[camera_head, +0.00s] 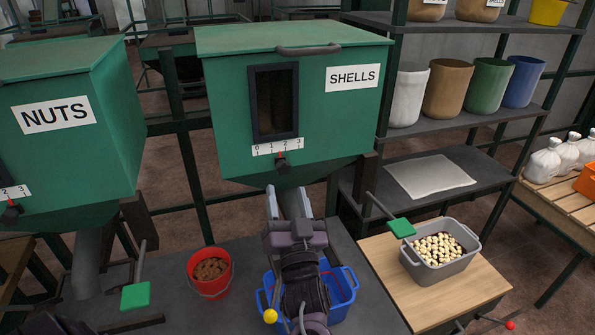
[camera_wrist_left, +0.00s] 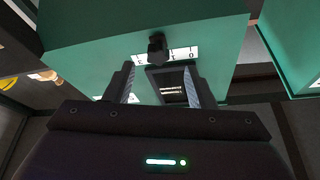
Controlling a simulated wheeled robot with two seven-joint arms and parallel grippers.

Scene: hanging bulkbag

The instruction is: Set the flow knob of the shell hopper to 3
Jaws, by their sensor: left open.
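The shell hopper (camera_head: 225,115) is a green box labelled SHELLS in the middle of the head view. Its flow knob (camera_head: 282,166) is dark with a red mark, below a white scale (camera_head: 277,147) numbered 0 to 3. The red mark points close to 2. My left gripper (camera_head: 286,200) is open just below the knob, fingers pointing up at it. In the left wrist view the knob (camera_wrist_left: 157,48) stands beyond the open fingers (camera_wrist_left: 160,85), against the scale, which appears upside down. The knob is not between the fingertips. My right gripper is not in view.
The nut hopper (camera_head: 60,150) stands at left. Below are a red bucket (camera_head: 190,285) and a blue bin (camera_head: 345,305), partly hidden by my left arm. A grey tub (camera_head: 438,275) of pale pieces sits at right. Shelves (camera_head: 440,125) hold several pots.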

